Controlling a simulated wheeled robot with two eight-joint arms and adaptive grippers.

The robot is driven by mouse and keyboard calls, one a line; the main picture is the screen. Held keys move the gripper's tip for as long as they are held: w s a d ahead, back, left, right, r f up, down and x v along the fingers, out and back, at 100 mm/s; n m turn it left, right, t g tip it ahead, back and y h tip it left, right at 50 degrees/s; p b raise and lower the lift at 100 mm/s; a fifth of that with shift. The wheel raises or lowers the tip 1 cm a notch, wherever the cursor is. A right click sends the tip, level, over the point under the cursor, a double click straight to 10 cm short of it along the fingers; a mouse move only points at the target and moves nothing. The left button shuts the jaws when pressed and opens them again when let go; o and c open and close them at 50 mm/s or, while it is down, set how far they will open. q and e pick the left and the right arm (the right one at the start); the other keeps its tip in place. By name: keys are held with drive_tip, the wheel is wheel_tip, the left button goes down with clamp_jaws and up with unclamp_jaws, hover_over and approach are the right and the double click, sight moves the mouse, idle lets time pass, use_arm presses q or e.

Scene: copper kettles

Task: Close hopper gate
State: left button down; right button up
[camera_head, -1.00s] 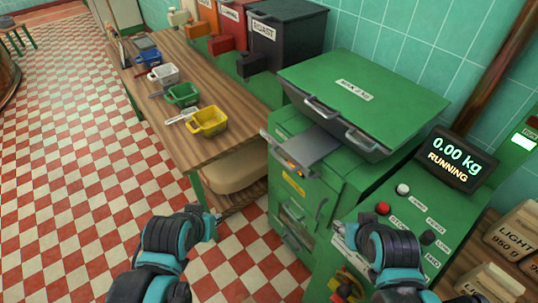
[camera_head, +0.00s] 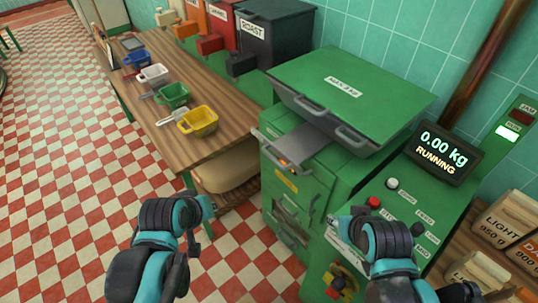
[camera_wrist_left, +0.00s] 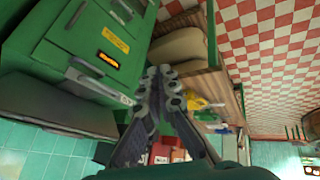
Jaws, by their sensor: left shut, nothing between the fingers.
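The green machine (camera_head: 405,200) stands right of centre in the head view, with a lidded green hopper (camera_head: 350,90) on top. A flat grey metal plate (camera_head: 303,145) sticks out under the lid; I take it for the hopper gate, standing partly out. It also shows in the left wrist view as a grey strip (camera_wrist_left: 98,87), seen sideways. My left gripper (camera_head: 208,206) is low, in front of the gap between bench and machine, apart from the plate. Its fingers are shut and empty in the left wrist view (camera_wrist_left: 163,74). My right gripper (camera_head: 335,222) is by the machine's front; its fingers are unclear.
A wooden bench (camera_head: 165,90) at left holds yellow, green, white and blue scoops. Dark, red and orange bins stand along the back wall. A display (camera_head: 443,150) reads 0.00 kg RUNNING. Labelled bags (camera_head: 507,222) are at right. The checkered floor at left is clear.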

use_arm(q)
drive_tip(key=w+d+r+n+h+p, duration=0.2)
drive_tip(key=w+d+r+n+p, duration=0.15)
drive_tip(key=w+n, duration=0.55)
drive_tip(key=n+g+h+p, duration=0.1)
drive_tip(key=n+h, duration=0.2)
drive_tip(key=n, duration=1)
approach(288, 151)
drive_tip(key=s+a+f, duration=0.3)
drive_tip(key=a+f, duration=0.1)
drive_tip(key=shift+w+d+f, duration=0.15)
drive_tip(key=shift+w+d, duration=0.25)
drive_tip(key=shift+d, duration=0.15)
drive_tip(key=w+d+b, duration=0.1)
drive_tip(key=w+d, duration=0.4)
drive_tip(key=shift+d, duration=0.3)
